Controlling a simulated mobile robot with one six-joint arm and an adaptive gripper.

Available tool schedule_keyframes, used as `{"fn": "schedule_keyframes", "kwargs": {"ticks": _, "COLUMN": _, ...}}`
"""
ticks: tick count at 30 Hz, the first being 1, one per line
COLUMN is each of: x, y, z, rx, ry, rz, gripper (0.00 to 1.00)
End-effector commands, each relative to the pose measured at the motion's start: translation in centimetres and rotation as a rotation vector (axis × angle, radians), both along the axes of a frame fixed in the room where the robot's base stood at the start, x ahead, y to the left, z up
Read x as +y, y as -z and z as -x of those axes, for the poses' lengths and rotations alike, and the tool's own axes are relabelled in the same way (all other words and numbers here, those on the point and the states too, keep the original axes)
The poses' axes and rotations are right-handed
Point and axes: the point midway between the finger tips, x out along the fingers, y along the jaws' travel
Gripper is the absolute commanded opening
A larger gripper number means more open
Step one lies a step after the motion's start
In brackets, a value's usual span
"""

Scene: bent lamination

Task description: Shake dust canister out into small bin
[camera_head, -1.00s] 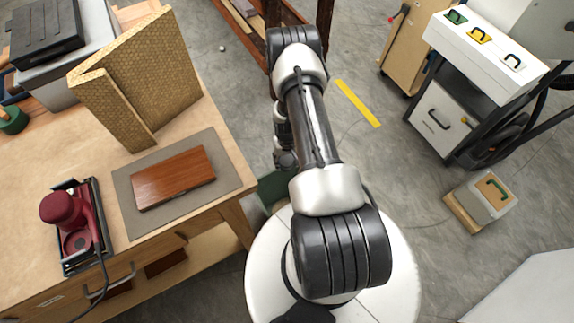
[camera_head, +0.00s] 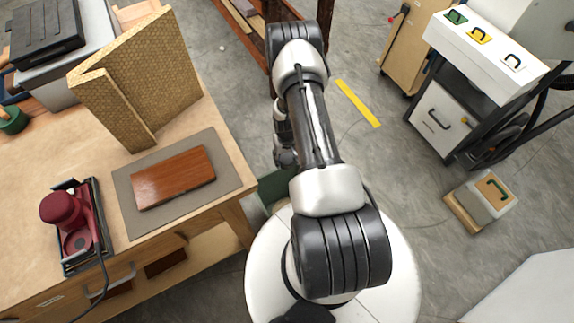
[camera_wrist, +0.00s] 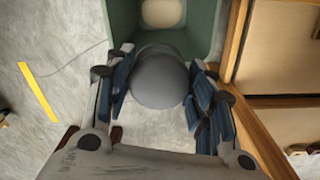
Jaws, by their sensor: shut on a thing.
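In the wrist view, my gripper (camera_wrist: 158,95) has its blue-padded fingers closed on both sides of a grey, rounded dust canister (camera_wrist: 160,75). The small green bin (camera_wrist: 207,28) lies beyond the canister at the top of that view, with the canister overlapping its near edge. A pale round patch (camera_wrist: 162,12) shows inside the bin. In the head view, a part of the green bin (camera_head: 275,188) shows between the bench and my arm. My arm hides the canister and the fingers there. The canister's mouth is not visible.
The wooden workbench (camera_head: 235,200) stands left of my arm, close to the bin. It carries a dark red sander (camera_head: 68,210), a wood block (camera_head: 172,178) and a bent woven panel (camera_head: 150,85). A white-topped cart (camera_head: 485,60) and a small box (camera_head: 485,195) stand right.

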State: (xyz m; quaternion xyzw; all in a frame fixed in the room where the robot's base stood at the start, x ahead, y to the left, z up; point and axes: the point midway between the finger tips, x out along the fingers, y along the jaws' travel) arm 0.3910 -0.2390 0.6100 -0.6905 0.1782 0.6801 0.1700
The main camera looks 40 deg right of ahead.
Motion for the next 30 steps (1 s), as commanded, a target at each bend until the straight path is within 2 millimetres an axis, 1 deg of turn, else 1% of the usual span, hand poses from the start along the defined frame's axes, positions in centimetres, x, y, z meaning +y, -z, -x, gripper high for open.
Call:
{"fn": "schedule_keyframes", "kwargs": {"ticks": 1, "x": 0.6, "y": 3.1, "z": 0.9, "rx": 0.017, "ry": 0.000, "rz": -0.012, "gripper": 0.21}}
{"fn": "schedule_keyframes", "kwargs": {"ticks": 2, "x": 0.5, "y": 3.5, "z": 0.7, "rx": 0.015, "ry": 0.000, "rz": -0.009, "gripper": 0.21}}
{"fn": "schedule_keyframes", "kwargs": {"ticks": 3, "x": 0.3, "y": 2.7, "z": 0.4, "rx": 0.009, "ry": 0.000, "rz": -0.006, "gripper": 0.21}}
{"fn": "schedule_keyframes", "kwargs": {"ticks": 5, "x": 0.1, "y": -0.3, "z": 0.2, "rx": 0.004, "ry": 0.000, "rz": -0.002, "gripper": 0.21}}
{"fn": "schedule_keyframes", "kwargs": {"ticks": 6, "x": 0.2, "y": -1.3, "z": 0.3, "rx": 0.006, "ry": 0.000, "rz": -0.004, "gripper": 0.21}}
{"fn": "schedule_keyframes", "kwargs": {"ticks": 7, "x": 0.3, "y": -1.2, "z": 0.5, "rx": 0.008, "ry": 0.000, "rz": -0.006, "gripper": 0.21}}
{"fn": "schedule_keyframes", "kwargs": {"ticks": 8, "x": 0.5, "y": -0.1, "z": 0.7, "rx": 0.014, "ry": 0.000, "rz": -0.009, "gripper": 0.21}}
{"fn": "schedule_keyframes", "kwargs": {"ticks": 9, "x": 0.6, "y": 2.0, "z": 1.0, "rx": 0.018, "ry": 0.000, "rz": -0.012, "gripper": 0.21}}
{"fn": "schedule_keyframes", "kwargs": {"ticks": 10, "x": 0.6, "y": 3.1, "z": 0.9, "rx": 0.017, "ry": 0.000, "rz": -0.012, "gripper": 0.21}}
{"fn": "schedule_keyframes", "kwargs": {"ticks": 11, "x": 0.5, "y": 3.5, "z": 0.7, "rx": 0.015, "ry": 0.000, "rz": -0.009, "gripper": 0.21}}
{"fn": "schedule_keyframes", "kwargs": {"ticks": 14, "x": 0.3, "y": 3.1, "z": 0.5, "rx": 0.010, "ry": 0.000, "rz": -0.007, "gripper": 0.21}}
{"fn": "schedule_keyframes", "kwargs": {"ticks": 24, "x": 0.3, "y": 3.0, "z": 0.5, "rx": 0.010, "ry": 0.000, "rz": -0.007, "gripper": 0.21}}
{"fn": "schedule_keyframes", "kwargs": {"ticks": 25, "x": 0.2, "y": 2.1, "z": 0.4, "rx": 0.007, "ry": 0.000, "rz": -0.005, "gripper": 0.21}}
{"fn": "schedule_keyframes", "kwargs": {"ticks": 27, "x": 0.2, "y": -0.9, "z": 0.3, "rx": 0.005, "ry": 0.000, "rz": -0.003, "gripper": 0.21}}
{"fn": "schedule_keyframes", "kwargs": {"ticks": 28, "x": 0.3, "y": -1.3, "z": 0.4, "rx": 0.007, "ry": 0.000, "rz": -0.005, "gripper": 0.21}}
{"fn": "schedule_keyframes", "kwargs": {"ticks": 29, "x": 0.4, "y": -1.0, "z": 0.5, "rx": 0.011, "ry": 0.000, "rz": -0.007, "gripper": 0.21}}
{"fn": "schedule_keyframes", "kwargs": {"ticks": 30, "x": 0.6, "y": 1.0, "z": 0.9, "rx": 0.017, "ry": 0.000, "rz": -0.012, "gripper": 0.21}}
